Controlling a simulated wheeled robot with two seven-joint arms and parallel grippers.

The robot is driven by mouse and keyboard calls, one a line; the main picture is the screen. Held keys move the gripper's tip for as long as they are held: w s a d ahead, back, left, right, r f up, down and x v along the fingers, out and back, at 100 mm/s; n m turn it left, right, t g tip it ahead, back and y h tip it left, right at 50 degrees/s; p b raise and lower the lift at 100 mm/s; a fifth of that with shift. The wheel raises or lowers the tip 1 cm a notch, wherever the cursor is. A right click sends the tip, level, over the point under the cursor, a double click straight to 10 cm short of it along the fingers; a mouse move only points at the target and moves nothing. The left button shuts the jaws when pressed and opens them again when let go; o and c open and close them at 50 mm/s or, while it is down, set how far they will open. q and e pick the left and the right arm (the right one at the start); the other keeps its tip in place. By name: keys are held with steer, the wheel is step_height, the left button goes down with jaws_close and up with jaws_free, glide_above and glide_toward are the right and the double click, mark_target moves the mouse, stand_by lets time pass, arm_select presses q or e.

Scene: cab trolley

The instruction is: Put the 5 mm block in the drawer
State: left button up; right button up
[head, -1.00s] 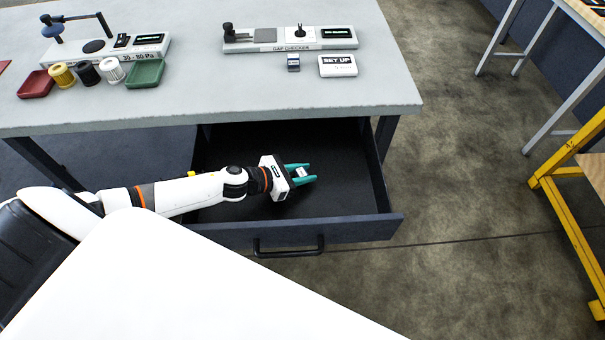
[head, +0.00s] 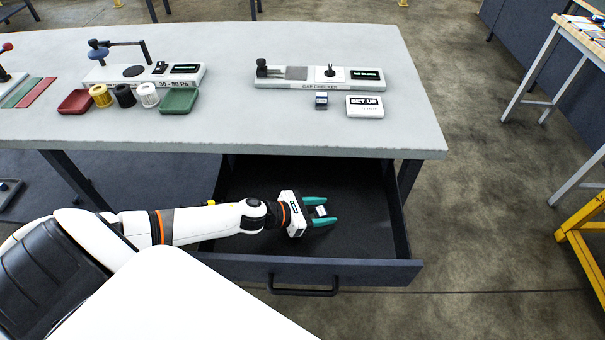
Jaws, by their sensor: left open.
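The drawer (head: 355,245) under the table is pulled out and open. My left gripper (head: 324,211) is inside it, low over the dark floor, with its teal fingers apart. A small block with a white top (head: 320,211) lies between the fingers; its label is too small to read, and I cannot tell whether it touches a finger. Another small block (head: 321,101), dark blue and grey, stands on the table in front of the gap checker (head: 318,85); its marking is unreadable too. My right gripper is not in view.
A "SET UP" card (head: 365,107) lies beside the block on the table (head: 240,120). To the left are a red tray (head: 75,103), a green tray (head: 179,101), several small cylinders and a 30-80 Pa device (head: 140,76). The drawer's right part is empty.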

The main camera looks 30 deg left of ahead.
arm_select(q)
steer(key=b+v, duration=0.1)
steer(key=v, duration=0.9)
steer(key=shift+v, duration=0.75)
